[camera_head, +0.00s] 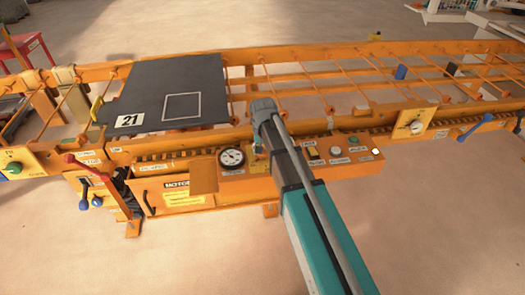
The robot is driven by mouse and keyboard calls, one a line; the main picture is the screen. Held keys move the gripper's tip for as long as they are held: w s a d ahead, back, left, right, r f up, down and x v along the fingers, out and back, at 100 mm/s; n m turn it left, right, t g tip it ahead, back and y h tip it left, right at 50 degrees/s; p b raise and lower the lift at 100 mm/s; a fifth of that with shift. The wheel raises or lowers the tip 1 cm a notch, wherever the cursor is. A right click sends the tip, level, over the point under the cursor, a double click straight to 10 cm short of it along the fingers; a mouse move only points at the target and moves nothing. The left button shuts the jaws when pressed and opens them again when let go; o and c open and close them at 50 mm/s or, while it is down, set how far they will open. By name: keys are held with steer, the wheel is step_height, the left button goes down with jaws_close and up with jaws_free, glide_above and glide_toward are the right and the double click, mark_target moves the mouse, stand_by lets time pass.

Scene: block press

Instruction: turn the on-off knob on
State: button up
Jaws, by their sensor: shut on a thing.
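My gripper (259,147) is at the orange control panel (233,183) on the front of the press, just right of the round black-and-white gauge (231,158). Its fingers are small here and partly covered by my own wrist and arm. They are shut on what seems to be the on-off knob, at the panel's face. The knob itself is hidden by the gripper and arm, so I cannot tell which way it is turned.
Right of my arm the panel has a dark switch (313,154), a pale button (336,151) and a green button (353,140). A dark plate marked 21 (165,90) lies on the frame. A red-handled lever (88,168) stands at the left.

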steer(key=shift+s+m, duration=0.1)
steer(key=shift+m, duration=1)
steer(key=shift+a, duration=0.1)
steer(key=o, duration=1.2)
steer(key=shift+c, duration=0.2)
steer(key=shift+n, duration=0.4)
